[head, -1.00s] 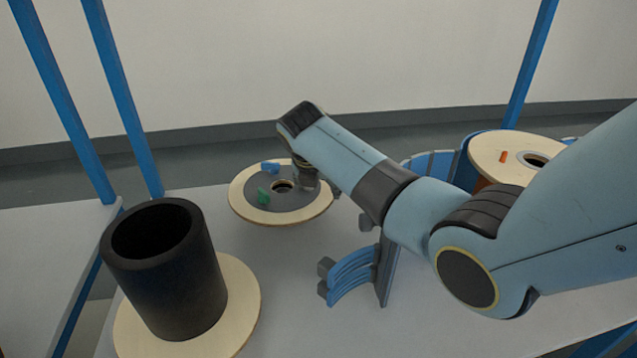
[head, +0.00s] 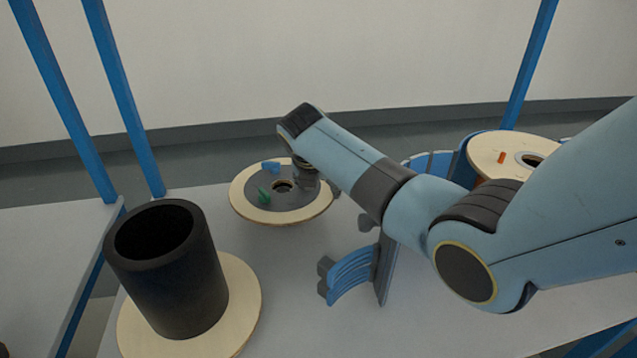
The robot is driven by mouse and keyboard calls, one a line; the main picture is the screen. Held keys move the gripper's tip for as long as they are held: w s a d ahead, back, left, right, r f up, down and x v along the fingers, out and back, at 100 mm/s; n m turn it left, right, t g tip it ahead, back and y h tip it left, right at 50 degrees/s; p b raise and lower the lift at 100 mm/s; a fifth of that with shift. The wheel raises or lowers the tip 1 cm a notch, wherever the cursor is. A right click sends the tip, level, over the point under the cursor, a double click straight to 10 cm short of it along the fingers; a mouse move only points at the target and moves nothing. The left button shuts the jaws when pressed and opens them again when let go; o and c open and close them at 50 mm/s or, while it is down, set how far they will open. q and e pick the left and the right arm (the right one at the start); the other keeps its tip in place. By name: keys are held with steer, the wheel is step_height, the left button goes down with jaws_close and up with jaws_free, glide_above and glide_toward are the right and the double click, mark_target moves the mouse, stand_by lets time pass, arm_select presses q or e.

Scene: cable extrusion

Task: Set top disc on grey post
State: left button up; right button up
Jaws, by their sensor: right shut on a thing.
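The top disc (head: 240,190) is a pale wooden ring with a grey centre, a hole and small blue and green parts on it. My right gripper (head: 310,186) is at its right side, shut on it; the arm partly hides the jaws. The disc looks roughly level and seems held above the table; the exact gap cannot be told. The grey post (head: 175,285), a very dark hollow cylinder, stands upright on a wooden base disc (head: 243,290) at the lower left, open end up. The held disc is behind and right of the post, apart from it. My left gripper is not in view.
A pale table (head: 290,265) lies under everything. A blue ribbed piece with grey ends (head: 350,275) stands right of the post. A wooden-topped reel (head: 490,150) with an orange part is at the back right. Blue uprights (head: 125,100) rise at the left.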

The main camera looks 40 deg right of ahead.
steer(key=shift+f, duration=0.5)
steer(key=o, duration=1.1)
steer(key=p+v, duration=0.5)
steer(key=p, duration=0.2)
steer(key=shift+r, duration=0.35)
steer(key=p+v, duration=0.5)
steer(key=p, duration=0.2)
steer(key=shift+s+a, duration=0.2)
